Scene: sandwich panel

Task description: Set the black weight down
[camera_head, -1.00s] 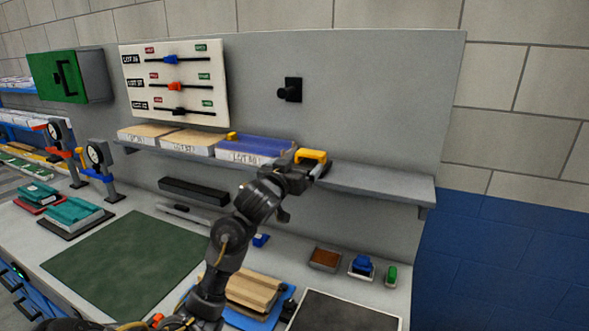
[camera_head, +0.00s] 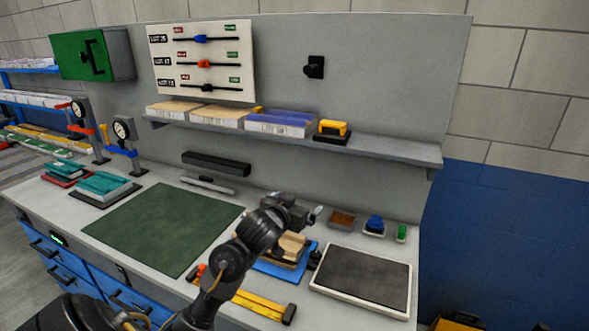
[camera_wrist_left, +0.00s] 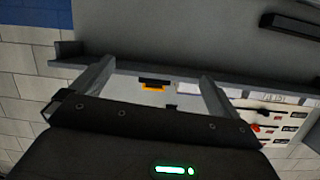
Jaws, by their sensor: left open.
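A black block with a yellow top (camera_head: 333,129), which looks like the black weight, rests on the wall shelf (camera_head: 390,151), right of the blue-topped stack. It also shows in the left wrist view (camera_wrist_left: 154,84), between the fingers in the picture but beyond them. My left gripper (camera_head: 313,214) is open and empty, below and in front of the shelf, above the worktop near the wooden blocks. The wrist view shows its two fingers spread apart (camera_wrist_left: 157,70). My right gripper is not in view.
Wooden blocks on a blue board (camera_head: 277,268) lie under my left arm. A dark, pale-rimmed tray (camera_head: 362,280) is to their right, with small red, blue and green items (camera_head: 375,224) behind. A green mat (camera_head: 160,228) lies clear at left. The shelf's right end is free.

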